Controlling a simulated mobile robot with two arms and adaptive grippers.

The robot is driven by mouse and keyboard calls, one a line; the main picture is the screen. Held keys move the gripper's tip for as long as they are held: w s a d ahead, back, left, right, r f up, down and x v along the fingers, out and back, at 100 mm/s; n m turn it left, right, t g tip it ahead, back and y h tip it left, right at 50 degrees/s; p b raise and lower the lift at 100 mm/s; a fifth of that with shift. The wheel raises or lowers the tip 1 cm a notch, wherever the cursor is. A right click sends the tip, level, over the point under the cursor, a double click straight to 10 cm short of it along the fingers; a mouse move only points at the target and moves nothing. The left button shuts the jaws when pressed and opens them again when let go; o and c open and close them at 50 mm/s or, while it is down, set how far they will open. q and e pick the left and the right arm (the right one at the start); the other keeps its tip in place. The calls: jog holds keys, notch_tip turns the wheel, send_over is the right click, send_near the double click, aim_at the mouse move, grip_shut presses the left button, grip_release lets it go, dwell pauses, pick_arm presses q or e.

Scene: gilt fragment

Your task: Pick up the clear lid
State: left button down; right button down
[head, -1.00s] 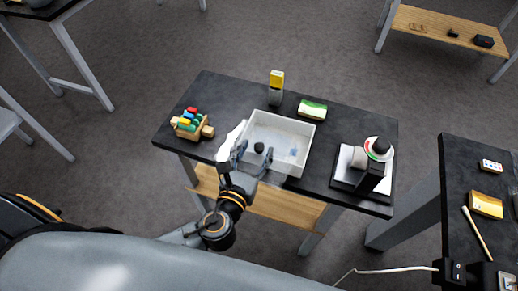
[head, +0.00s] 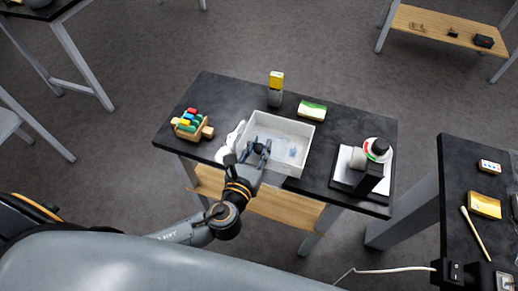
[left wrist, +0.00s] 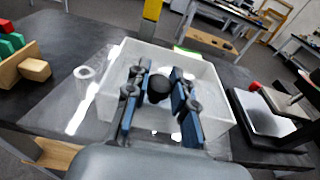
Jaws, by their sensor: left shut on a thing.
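My left gripper (head: 258,149) is over the front part of a white open box (head: 280,118) on the black table. In the left wrist view its two blue-grey fingers (left wrist: 160,74) stand on either side of a round black knob (left wrist: 158,89) and are shut on it. The knob appears to belong to the clear lid. The lid's sheet is see-through, so its outline and whether it touches the box are hard to tell. In the head view the fingers mostly hide the knob. My right gripper is not in view.
A wooden holder with coloured pieces (head: 191,126) stands at the left. A yellow-topped grey item (head: 276,89) and a green-white sponge (head: 312,110) are behind the box. A black-and-white device (head: 364,168) stands at the right. A small white cylinder (left wrist: 86,75) is left of the box.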

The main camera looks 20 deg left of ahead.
aim_at(258, 150)
pick_arm(q)
jog(key=shift+r+p, duration=0.6)
jog(key=shift+p, duration=0.1)
jog(key=r+p, duration=0.2)
jog(key=s+r+p, duration=0.1)
jog(key=r+p, duration=0.1)
jog(key=s+r+p, duration=0.7)
jog(key=s+r, duration=0.1)
jog(key=s, duration=0.5)
jog(key=shift+a, duration=0.25)
jog(key=shift+f, duration=0.1)
